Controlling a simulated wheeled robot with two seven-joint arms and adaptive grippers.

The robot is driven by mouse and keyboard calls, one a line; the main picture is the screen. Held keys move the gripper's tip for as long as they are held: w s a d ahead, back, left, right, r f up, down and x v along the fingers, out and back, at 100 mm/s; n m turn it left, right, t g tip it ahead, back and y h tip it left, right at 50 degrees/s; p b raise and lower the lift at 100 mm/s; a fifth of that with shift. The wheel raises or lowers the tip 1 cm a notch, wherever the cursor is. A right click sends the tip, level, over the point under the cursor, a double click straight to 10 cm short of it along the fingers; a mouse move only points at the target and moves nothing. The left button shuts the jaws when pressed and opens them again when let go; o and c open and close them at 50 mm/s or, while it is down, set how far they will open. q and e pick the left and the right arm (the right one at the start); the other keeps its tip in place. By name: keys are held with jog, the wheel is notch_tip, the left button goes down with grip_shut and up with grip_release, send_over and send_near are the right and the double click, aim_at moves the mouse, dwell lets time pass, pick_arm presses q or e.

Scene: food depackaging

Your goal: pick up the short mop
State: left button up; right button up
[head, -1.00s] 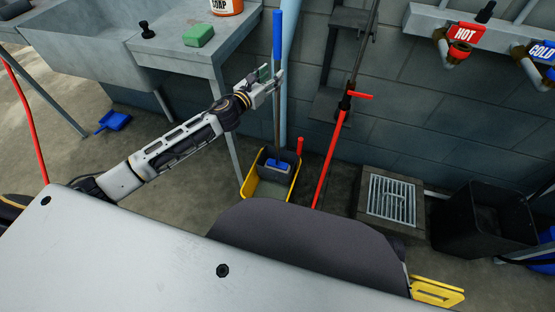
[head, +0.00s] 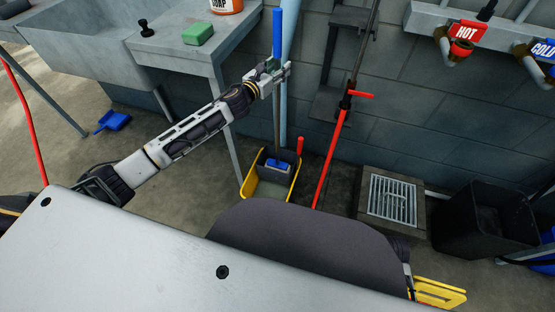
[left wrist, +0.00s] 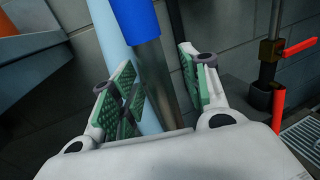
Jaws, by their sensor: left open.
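The short mop has a blue grip (head: 277,33) on a grey metal pole (head: 277,125). It stands upright with its blue head (head: 277,164) in a yellow and grey mop bucket (head: 293,184). My left gripper (head: 278,72) is open at the upper pole, just below the blue grip. In the left wrist view, the metal pole (left wrist: 152,70) passes between the two green-padded fingers of the left gripper (left wrist: 158,85), which are apart. The blue grip (left wrist: 135,18) shows just above.
A light blue pipe (head: 289,60) runs up the wall right behind the mop. The sink counter (head: 170,45) with a green sponge (head: 197,32) and soap tub (head: 226,6) is to the left. A red-handled pole (head: 330,160) stands to the right.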

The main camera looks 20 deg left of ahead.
aim_at(275, 40)
jog(key=shift+w, duration=0.1)
pick_arm(q)
grip_shut()
jog(key=shift+r, duration=0.1)
dwell(0.3)
jog(key=shift+r, duration=0.2)
jog(key=shift+r, duration=0.2)
jog(key=shift+r+p, duration=0.5)
jog(key=shift+r, duration=0.2)
notch_tip(275, 40, up, 6)
jog(key=p, duration=0.2)
jog(key=shift+r+p, duration=0.2)
jog(key=shift+p, duration=0.1)
jog(key=shift+r, duration=0.75)
pick_arm(e)
notch_tip(275, 40, down, 8)
jog(key=s+d, duration=0.1)
jog(key=shift+d+g+h, duration=0.3)
jog(key=shift+d, duration=0.1)
pick_arm(q)
jog(key=shift+p, duration=0.3)
